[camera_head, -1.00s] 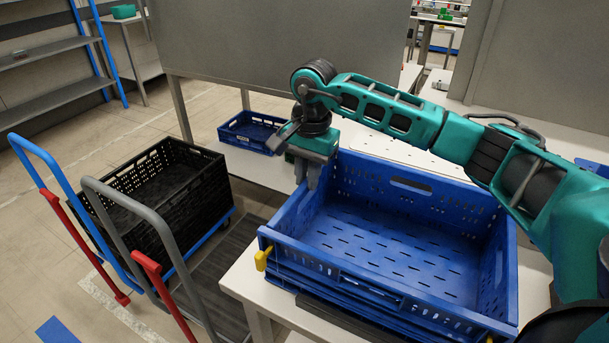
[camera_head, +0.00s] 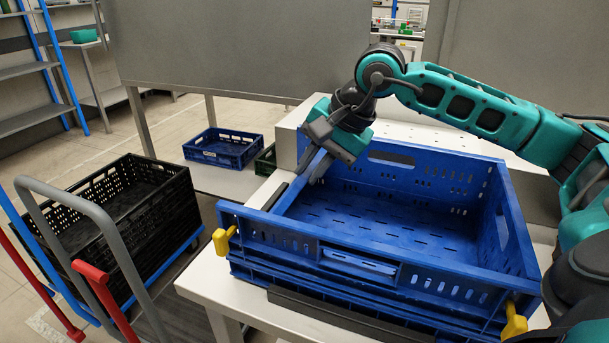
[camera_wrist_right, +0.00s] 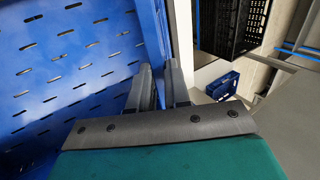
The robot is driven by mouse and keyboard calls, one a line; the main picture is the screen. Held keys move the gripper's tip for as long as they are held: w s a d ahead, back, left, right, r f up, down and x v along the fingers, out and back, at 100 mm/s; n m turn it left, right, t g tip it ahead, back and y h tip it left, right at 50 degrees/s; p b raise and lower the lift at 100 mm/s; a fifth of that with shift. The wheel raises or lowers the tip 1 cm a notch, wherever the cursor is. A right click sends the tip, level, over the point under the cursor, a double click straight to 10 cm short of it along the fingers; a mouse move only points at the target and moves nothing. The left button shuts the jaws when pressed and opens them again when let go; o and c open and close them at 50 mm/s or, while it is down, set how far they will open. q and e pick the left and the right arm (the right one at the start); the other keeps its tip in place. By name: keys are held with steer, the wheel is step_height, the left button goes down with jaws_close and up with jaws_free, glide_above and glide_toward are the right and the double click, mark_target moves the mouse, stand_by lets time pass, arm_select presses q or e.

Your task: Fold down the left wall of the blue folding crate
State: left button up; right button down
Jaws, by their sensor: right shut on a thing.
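The blue folding crate (camera_head: 385,283) stands on the white table, open at the top, with its floor visible. Its front, back and right walls are upright. Its left wall (camera_head: 293,196) is partly hidden by my right gripper (camera_head: 318,166), which points down at its rim towards the far end. In the right wrist view the fingers (camera_wrist_right: 161,82) straddle the left wall (camera_wrist_right: 153,30) and are shut on it. The wall's exact tilt is hard to tell. A yellow latch (camera_head: 223,240) shows at the front left corner. My left gripper is not in view.
A black crate (camera_head: 150,225) stands on a trolley at the left, with grey and blue handles. A smaller blue crate (camera_head: 222,148) lies on a white surface behind. A yellow latch (camera_head: 515,322) sits at the front right corner. A grey panel (camera_head: 230,50) stands behind.

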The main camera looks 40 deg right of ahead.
steer(key=shift+s+d+f, duration=0.2)
steer(key=shift+s+f, duration=0.15)
steer(key=shift+f, duration=0.05)
steer(key=c, duration=1.1)
jaws_free()
steer(key=shift+r, duration=0.1)
steer(key=p+v, duration=0.1)
steer(key=v, duration=1.1)
steer(key=shift+s+d+r, duration=0.1)
steer(key=shift+d+r, duration=0.05)
steer(key=shift+r, duration=0.25)
